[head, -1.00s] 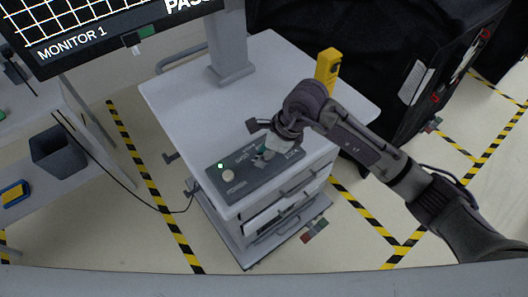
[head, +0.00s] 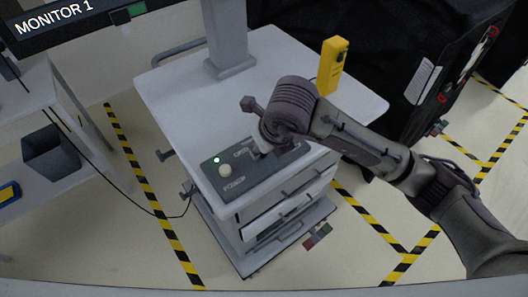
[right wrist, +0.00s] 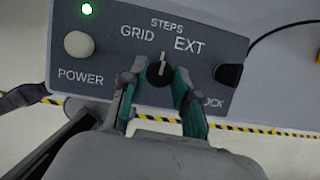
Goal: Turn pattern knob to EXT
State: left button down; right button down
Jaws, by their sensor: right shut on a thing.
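The dark control panel (head: 240,178) lies on the near edge of the cart top. The pattern knob (right wrist: 160,72) is a small dark knob with a white pointer, seen in the right wrist view. Its pointer points about straight up, near the STEPS label (right wrist: 168,24), between GRID (right wrist: 138,33) and EXT (right wrist: 189,45). My right gripper (right wrist: 160,75) is shut on the knob, one teal-padded finger on each side. In the head view my right wrist hides the knob. My left gripper is not in view.
A pale power button (right wrist: 78,44) and a lit green lamp (right wrist: 87,9) are at the panel's left. A dark round part (right wrist: 229,75) sits right of the knob. A yellow device (head: 332,66) stands on the cart top (head: 185,95) behind my arm.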

jog(key=m+b, duration=0.1)
jog(key=m, duration=0.1)
jog(key=m+h+b, duration=0.1)
jog(key=m+b, duration=0.1)
jog(key=shift+a+f+t+h, duration=0.1)
jog(key=shift+a+t+h, duration=0.1)
jog(key=shift+t+h, duration=0.1)
jog(key=m, duration=0.2)
jog(key=shift+m+h+b, duration=0.3)
jog(key=shift+h+b, duration=0.1)
jog(key=shift+m+h, duration=0.3)
jog(key=shift+m, duration=0.6)
jog(key=c, duration=0.8)
grip_release()
jog(key=shift+c, duration=0.2)
jog(key=shift+s+a+r, duration=0.1)
jog(key=shift+s+r, duration=0.05)
jog(key=shift+r, duration=0.5)
jog(key=v, duration=1.1)
